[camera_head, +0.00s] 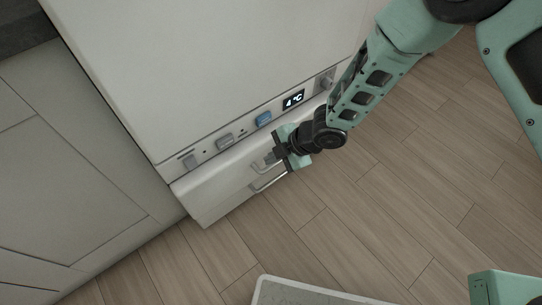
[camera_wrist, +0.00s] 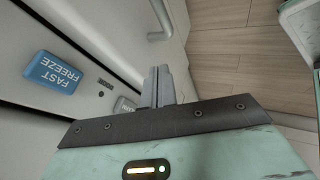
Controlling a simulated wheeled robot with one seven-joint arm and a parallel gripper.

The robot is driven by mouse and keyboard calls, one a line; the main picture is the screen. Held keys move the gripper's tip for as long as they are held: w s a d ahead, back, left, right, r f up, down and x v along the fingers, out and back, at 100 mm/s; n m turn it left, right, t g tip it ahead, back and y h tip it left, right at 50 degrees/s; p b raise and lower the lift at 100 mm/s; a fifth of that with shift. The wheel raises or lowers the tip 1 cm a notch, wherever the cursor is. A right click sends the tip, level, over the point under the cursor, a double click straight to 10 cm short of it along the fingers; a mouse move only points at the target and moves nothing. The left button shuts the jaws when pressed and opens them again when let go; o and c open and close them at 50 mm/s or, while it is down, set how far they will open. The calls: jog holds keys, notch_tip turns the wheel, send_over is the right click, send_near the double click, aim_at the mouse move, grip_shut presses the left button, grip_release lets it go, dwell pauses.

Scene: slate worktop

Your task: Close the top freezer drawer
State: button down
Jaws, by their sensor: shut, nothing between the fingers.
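The freezer drawer (camera_head: 215,204) is a white front low on the white appliance, below the control strip. A strip of its top edge shows, so it stands out a little from the panel above. Its metal bar handle (camera_head: 268,182) is on the front, and part of the handle shows in the wrist view (camera_wrist: 159,22). My gripper (camera_head: 270,158) is at the drawer's upper front, close to the handle. In the wrist view its two grey fingers (camera_wrist: 157,86) are together and hold nothing. I cannot tell whether they touch the drawer.
The control strip holds a blue FAST FREEZE button (camera_wrist: 54,73), grey knobs and a 4 °C display (camera_head: 293,99). A grey cabinet (camera_head: 75,190) stands to the left. A pale grey flat thing (camera_head: 300,292) lies on the wood floor (camera_head: 400,200), which is otherwise largely clear.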

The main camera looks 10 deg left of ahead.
jog(key=p+v, duration=0.2)
jog(key=v, duration=0.7)
jog(key=s+a+f+n+g+y+b, duration=0.1)
jog(key=s+a+f+n+y+b, duration=0.3)
jog(key=s+a+f+b, duration=0.5)
jog(key=n+g+y+b, duration=0.1)
jog(key=n+y+b, duration=0.5)
jog(key=b, duration=1.4)
send_near(180, 198)
jog(key=s+a, duration=0.2)
jog(key=s, duration=0.1)
jog(key=shift+w+a+f+b, duration=0.1)
jog(key=shift+w+a+b, duration=0.25)
jog(key=shift+a, duration=0.3)
jog(key=shift+w+a+b, duration=0.35)
jog(key=shift+a+b, duration=0.05)
jog(key=shift+a, duration=0.2)
jog(key=shift+w+a+f+b, duration=0.1)
jog(key=shift+w+a+b, duration=0.25)
jog(key=shift+a, duration=0.3)
